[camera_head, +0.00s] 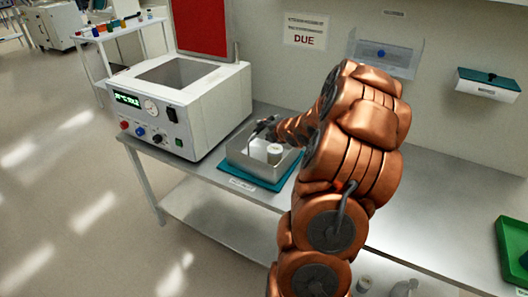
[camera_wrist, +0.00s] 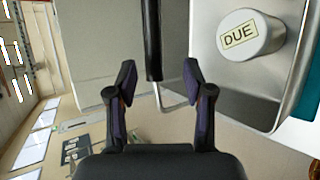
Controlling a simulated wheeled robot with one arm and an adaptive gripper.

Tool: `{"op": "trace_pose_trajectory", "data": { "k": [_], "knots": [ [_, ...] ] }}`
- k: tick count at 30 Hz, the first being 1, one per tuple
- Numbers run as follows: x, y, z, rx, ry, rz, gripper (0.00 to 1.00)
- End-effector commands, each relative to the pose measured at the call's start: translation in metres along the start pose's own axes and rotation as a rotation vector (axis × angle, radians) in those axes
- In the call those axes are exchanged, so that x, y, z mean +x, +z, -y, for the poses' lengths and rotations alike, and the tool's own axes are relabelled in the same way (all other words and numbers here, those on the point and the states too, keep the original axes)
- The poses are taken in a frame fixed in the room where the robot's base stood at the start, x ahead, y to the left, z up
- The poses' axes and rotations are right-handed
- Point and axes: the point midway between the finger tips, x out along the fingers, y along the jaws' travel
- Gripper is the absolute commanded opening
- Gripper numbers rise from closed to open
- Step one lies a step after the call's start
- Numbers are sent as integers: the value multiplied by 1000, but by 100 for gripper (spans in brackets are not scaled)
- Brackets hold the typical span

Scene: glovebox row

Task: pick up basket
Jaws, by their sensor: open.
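The basket (camera_head: 258,171) is a grey metal box on a teal mat (camera_head: 222,168) on the bench. It also fills the right of the wrist view (camera_wrist: 215,95). A white container (camera_head: 275,153) stands inside it; in the wrist view its top (camera_wrist: 251,36) carries a "DUE" label. The basket's black handle grip (camera_wrist: 153,42) runs between the fingers of my gripper (camera_wrist: 158,76). My gripper is open, with a gap on both sides of the handle. In the head view my arm hides part of the basket's far side.
A white heated unit (camera_head: 205,110) with a raised red lid (camera_head: 203,28) stands left of the basket. A green tray (camera_head: 513,250) lies at the bench's right end. Wall holders (camera_head: 385,55) hang behind. The bench top (camera_head: 425,205) between is mostly clear.

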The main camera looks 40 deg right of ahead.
Motion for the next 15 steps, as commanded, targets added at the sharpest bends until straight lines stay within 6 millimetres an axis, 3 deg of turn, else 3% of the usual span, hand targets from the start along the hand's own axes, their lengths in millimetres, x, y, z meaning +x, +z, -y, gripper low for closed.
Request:
{"op": "trace_pose_trajectory", "data": {
  "k": [15],
  "knots": [
    [43, 8, -8, 1, 0, 0, 52]
  ]
}}
